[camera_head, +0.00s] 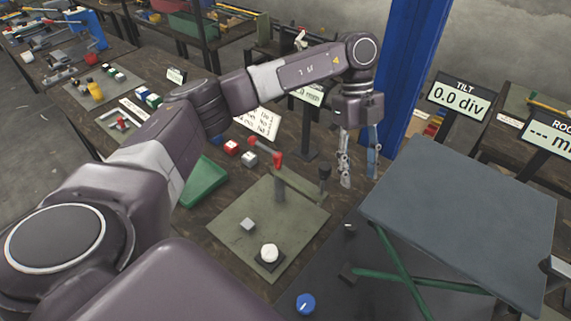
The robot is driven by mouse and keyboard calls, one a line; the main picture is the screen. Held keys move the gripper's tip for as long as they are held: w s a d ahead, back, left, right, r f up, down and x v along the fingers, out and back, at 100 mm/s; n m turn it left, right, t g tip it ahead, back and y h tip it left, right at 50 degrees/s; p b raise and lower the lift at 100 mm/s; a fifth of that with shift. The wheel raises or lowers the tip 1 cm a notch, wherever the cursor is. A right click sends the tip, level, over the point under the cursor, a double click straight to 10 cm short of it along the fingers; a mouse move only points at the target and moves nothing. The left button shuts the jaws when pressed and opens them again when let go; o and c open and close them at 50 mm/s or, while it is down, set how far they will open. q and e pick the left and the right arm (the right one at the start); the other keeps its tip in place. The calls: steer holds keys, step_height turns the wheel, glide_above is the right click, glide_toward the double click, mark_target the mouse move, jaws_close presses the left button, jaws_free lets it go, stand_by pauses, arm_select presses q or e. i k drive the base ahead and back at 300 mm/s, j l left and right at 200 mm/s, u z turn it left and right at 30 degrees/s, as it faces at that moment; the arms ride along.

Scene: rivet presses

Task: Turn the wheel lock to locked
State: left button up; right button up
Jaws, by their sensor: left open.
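No part in the camera_head view carries a readable wheel-lock label. A round blue knob (305,304) with a white pointer mark sits low in the picture, left of the lift table (460,210), which has a grey top and green crossed legs. I cannot tell for sure whether this knob is the wheel lock. My left gripper (359,180) points down with its two fingers apart and nothing between them. It is beyond the knob, near the table top's left corner and right of the press with the red handle. My right gripper is not in view.
The press (280,185) stands on a green-grey plate with a white round button (269,253). A green tray (204,183) and red and white blocks lie left of it. A blue post (412,65) rises behind my gripper. A "TILT 0.0 div" display (457,96) stands behind the lift table.

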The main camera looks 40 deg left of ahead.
mark_target(351, 227)
steer(key=k, duration=0.85)
steer(key=i+j+z, duration=0.15)
steer(key=j+z, duration=0.2)
steer(key=i+j+z, duration=0.15)
steer(key=j+z, duration=0.25)
steer(key=i+j+z, duration=0.1)
steer(key=j+z, duration=0.25)
steer(key=l, duration=0.1)
